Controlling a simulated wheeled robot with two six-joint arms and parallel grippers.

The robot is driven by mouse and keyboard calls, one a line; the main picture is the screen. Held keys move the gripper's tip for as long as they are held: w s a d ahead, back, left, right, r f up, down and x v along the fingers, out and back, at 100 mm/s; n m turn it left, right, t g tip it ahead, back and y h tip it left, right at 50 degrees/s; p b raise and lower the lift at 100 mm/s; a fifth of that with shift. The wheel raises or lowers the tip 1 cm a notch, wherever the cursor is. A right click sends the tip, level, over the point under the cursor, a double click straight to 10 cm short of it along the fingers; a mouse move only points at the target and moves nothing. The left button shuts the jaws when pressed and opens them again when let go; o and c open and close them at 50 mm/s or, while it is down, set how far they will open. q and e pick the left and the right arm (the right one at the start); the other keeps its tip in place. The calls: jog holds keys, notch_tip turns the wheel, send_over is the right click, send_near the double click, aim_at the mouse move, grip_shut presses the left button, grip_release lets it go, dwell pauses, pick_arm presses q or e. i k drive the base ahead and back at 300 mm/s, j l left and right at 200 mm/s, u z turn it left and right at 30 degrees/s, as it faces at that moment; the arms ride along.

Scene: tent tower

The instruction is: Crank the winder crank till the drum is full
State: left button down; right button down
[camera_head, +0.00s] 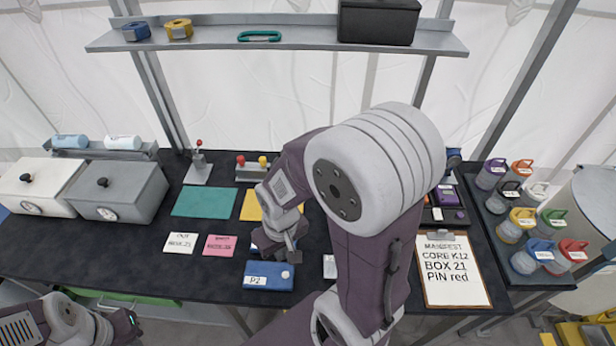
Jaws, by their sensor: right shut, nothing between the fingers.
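I cannot make out a winder, crank or drum for certain; my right arm covers the middle of the table and may hide them. A dark round part with blue (453,158) peeks out just right of that arm, and I cannot tell what it is. My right gripper (284,248) is shut and empty, pointing down over the table just behind a blue box marked P2 (268,276). My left gripper (128,325) is low at the left, in front of the table, and its fingers are too small to read.
A post with a red knob (198,160) and a block with red and yellow knobs (252,167) stand at the back. Two lidded boxes (120,190) are left. A clipboard (452,270) and a tray of several capped jars (495,215) are right. A shelf (290,35) hangs above.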

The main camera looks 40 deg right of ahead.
aim_at(453, 162)
jog(key=z, duration=2.5)
jog(key=i+l+z, duration=0.15)
jog(key=l, duration=0.3)
jog(key=i+l+z, duration=0.15)
jog(key=l, duration=0.3)
jog(key=i+l+z, duration=0.15)
jog(key=i+l, duration=0.2)
jog(key=i+j+z, duration=0.1)
jog(key=i, duration=0.3)
